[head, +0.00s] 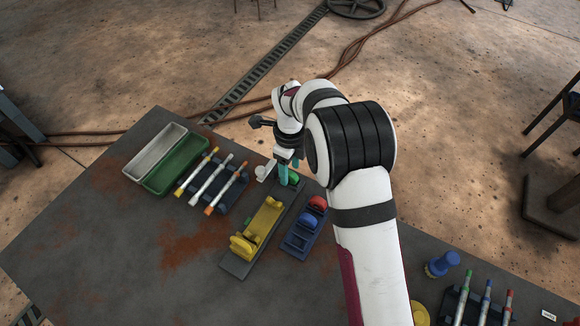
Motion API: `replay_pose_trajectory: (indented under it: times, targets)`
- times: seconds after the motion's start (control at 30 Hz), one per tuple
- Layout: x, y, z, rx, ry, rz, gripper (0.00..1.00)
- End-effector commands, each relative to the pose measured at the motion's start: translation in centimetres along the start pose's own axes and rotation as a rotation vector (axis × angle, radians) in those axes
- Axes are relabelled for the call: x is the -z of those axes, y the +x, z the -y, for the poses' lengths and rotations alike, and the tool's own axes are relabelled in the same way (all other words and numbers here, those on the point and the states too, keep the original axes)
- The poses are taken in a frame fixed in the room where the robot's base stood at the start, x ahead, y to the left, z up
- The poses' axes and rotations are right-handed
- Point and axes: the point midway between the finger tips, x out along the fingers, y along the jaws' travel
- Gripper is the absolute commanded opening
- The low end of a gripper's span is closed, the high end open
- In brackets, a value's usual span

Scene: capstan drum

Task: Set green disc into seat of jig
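A green disc (293,179) shows at the far end of a long dark plate, right beside my gripper's teal fingers. My gripper (289,168) points down there, partly hidden by my own wrist. I cannot tell whether the fingers touch the disc or how far apart they are. The dark plate carries a yellow fixture (262,222) with a rounded yellow piece at its near end, and it looks like the jig. No seat can be made out clearly at this size.
A dark tray with blue parts (303,225) and a red round piece (317,203) lies right of the plate. A pen rack (226,197) and green box (176,166) stand left. A blue knobbed piece (442,263) is at lower right. The table's near left is clear.

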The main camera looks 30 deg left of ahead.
Motion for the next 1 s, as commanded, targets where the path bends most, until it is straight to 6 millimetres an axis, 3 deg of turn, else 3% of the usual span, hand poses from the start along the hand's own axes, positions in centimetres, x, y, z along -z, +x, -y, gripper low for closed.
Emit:
replay_pose_trajectory:
  times: [0.23, 0.33, 0.73, 0.9, 1.0]
  targets:
    - [0.0, -0.1, 0.0, 0.0, 0.0, 0.0, 0.57]
    - [0.0, -1.1, 0.1, 0.002, -0.001, 0.001, 0.57]
    - [-0.1, -12.9, 0.1, 0.004, 0.001, 0.003, 0.57]
    - [0.0, -15.4, 0.0, 0.001, 0.0, 0.001, 0.57]
    - [0.0, -15.8, 0.0, 0.001, 0.0, 0.0, 0.57]
